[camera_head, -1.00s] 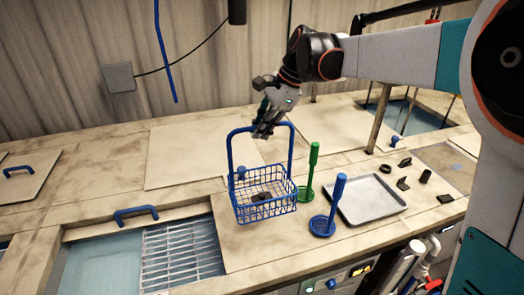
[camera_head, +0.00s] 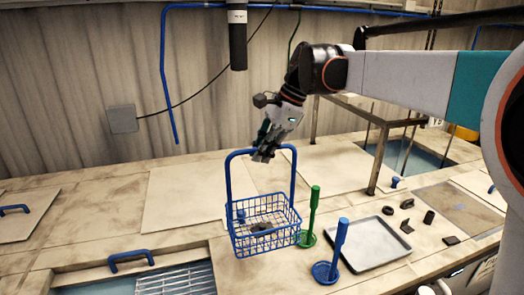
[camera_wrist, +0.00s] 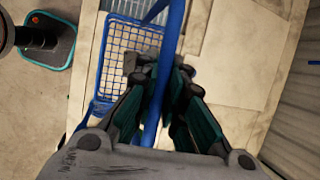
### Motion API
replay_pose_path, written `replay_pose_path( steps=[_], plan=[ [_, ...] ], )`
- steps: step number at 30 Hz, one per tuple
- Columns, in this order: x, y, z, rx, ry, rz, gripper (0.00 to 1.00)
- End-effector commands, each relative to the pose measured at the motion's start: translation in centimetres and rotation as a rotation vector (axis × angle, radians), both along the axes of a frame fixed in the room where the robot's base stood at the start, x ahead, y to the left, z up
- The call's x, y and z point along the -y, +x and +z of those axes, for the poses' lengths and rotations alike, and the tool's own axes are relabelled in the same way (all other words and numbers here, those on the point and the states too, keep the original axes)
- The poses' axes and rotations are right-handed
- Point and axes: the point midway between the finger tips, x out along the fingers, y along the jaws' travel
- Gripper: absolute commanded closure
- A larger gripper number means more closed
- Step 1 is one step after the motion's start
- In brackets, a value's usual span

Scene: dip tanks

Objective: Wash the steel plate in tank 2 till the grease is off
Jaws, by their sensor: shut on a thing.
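My gripper (camera_head: 263,155) is shut on the tall handle (camera_head: 229,180) of a blue wire basket (camera_head: 264,238). In the wrist view the blue handle (camera_wrist: 174,22) runs between the gripper fingers (camera_wrist: 167,72), with the basket mesh (camera_wrist: 118,62) beyond. A small dark piece (camera_head: 261,228) lies in the basket; I cannot tell its grease state or whether it is the steel plate. The basket looks upright and slightly above the bench, though the gap is hard to judge. Open tank water with a metal grate (camera_head: 178,280) shows at the lower left; no tank number is readable.
A green-handled tool (camera_head: 313,212) and a blue-handled tool (camera_head: 337,252) stand close right of the basket. A grey tray (camera_head: 366,245) and several small dark parts (camera_head: 407,227) lie farther right. A dark cylinder (camera_head: 238,40) hangs above. Another open tank (camera_head: 415,155) is at back right.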

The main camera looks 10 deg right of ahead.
Motion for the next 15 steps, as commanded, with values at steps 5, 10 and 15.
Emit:
replay_pose_path(
  steps=[5,10,15],
  plan=[
    [0.5,-2.4,0.0,0.000,0.001,0.000,1.00],
    [1.0,-4.9,0.0,-0.001,0.001,-0.001,1.00],
    [1.5,-7.4,0.0,0.000,0.000,-0.002,1.00]
  ],
)
